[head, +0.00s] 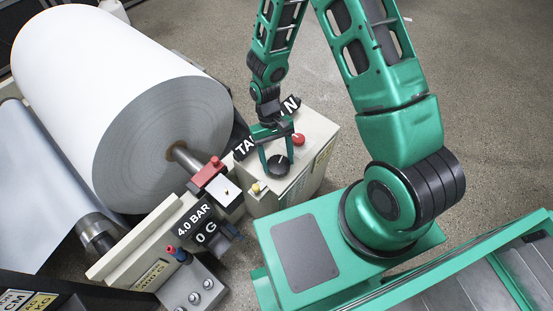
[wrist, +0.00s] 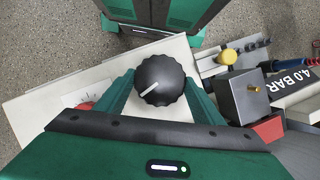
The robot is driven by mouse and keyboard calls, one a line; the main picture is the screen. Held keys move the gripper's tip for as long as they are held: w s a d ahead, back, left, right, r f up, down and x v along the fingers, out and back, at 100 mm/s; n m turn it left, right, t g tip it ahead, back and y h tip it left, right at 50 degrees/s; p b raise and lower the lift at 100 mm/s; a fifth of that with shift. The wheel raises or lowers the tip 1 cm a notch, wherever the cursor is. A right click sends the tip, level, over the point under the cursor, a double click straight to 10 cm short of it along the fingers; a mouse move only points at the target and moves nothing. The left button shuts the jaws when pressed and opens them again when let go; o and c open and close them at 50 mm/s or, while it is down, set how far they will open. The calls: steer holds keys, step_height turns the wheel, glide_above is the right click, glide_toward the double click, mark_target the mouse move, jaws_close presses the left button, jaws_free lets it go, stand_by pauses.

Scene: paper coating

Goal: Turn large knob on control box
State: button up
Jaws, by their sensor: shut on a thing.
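The control box (head: 315,152) is a cream box standing beside the paper roll in the head view; its top also shows in the wrist view (wrist: 45,105). The large knob (head: 278,165) is black and round, with a scalloped rim and a white pointer line. In the wrist view the knob (wrist: 159,80) has its line pointing toward the lower left. My gripper (head: 277,158) is over the box, with one green finger on each side of the knob, shut on it. In the wrist view the fingers (wrist: 160,92) reach the knob's left and right sides.
A red button (head: 298,139) sits on the box near the knob. Sign labels (head: 197,222) and a small valve panel (head: 195,290) are close by. Open floor lies beyond the box.

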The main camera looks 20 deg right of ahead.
steer(key=shift+w, duration=0.15)
steer(key=o, duration=1)
steer(key=shift+o, duration=0.2)
steer(key=v, duration=1)
steer(key=shift+r, duration=0.35)
steer(key=shift+w, duration=0.1)
